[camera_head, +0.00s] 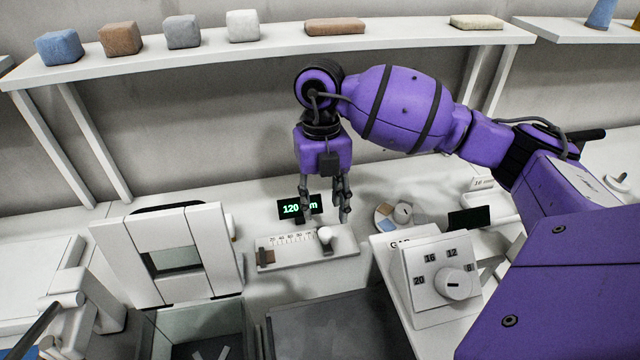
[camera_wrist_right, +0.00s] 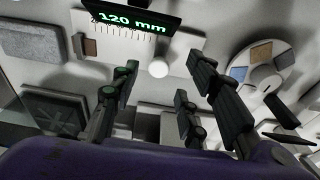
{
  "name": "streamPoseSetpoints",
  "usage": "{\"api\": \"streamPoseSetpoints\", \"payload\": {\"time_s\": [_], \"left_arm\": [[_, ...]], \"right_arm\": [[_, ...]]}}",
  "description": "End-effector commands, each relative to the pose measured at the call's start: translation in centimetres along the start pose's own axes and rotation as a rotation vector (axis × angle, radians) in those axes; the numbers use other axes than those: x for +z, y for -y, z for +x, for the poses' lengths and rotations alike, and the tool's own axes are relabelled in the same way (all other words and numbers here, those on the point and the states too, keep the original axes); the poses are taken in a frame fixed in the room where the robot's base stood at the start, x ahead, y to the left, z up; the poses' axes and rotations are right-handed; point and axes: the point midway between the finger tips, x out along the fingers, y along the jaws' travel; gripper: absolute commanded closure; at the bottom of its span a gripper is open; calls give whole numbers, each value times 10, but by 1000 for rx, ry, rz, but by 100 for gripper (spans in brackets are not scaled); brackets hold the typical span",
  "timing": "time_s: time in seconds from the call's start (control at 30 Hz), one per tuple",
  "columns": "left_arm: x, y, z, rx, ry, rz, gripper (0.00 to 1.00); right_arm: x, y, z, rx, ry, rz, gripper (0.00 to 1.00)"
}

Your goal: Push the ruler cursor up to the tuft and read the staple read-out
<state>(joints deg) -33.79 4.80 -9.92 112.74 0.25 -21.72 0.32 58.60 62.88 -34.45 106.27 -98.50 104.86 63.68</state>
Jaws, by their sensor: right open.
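The ruler (camera_head: 345,247) is a white plate with printed marks. The cursor, a white knob (camera_head: 324,234), stands toward its right end; it also shows in the wrist view (camera_wrist_right: 158,68). The brown tuft (camera_head: 265,256) sits at the ruler's left end, clearly apart from the knob; it also shows in the wrist view (camera_wrist_right: 90,47). The read-out (camera_head: 290,208) behind the ruler shows green digits, partly covered by a finger; in the wrist view (camera_wrist_right: 130,20) it reads 120 mm. My right gripper (camera_head: 325,210) is open and empty, fingers pointing down near the knob. My left gripper is out of view.
A dial box (camera_head: 422,268) stands right of the ruler, and a round disc with coloured patches (camera_head: 386,218) lies behind it. A white cabinet (camera_head: 115,262) stands to the left, with an open bin (camera_head: 175,322) in front. A shelf (camera_head: 275,50) with several blocks runs along the back.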

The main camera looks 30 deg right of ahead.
Motion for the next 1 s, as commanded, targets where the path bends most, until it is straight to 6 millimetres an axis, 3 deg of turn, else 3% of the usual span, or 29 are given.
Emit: {"api": "streamPoseSetpoints", "payload": {"time_s": [0.5, 0.87, 1.0], "left_arm": [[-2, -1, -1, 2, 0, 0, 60], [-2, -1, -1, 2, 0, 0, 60], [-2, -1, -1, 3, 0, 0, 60]], "right_arm": [[0, 0, 70, -1, -3, 1, 59], [0, 0, 77, 0, -1, 0, 59], [0, 0, 76, 0, -1, -1, 73]]}}
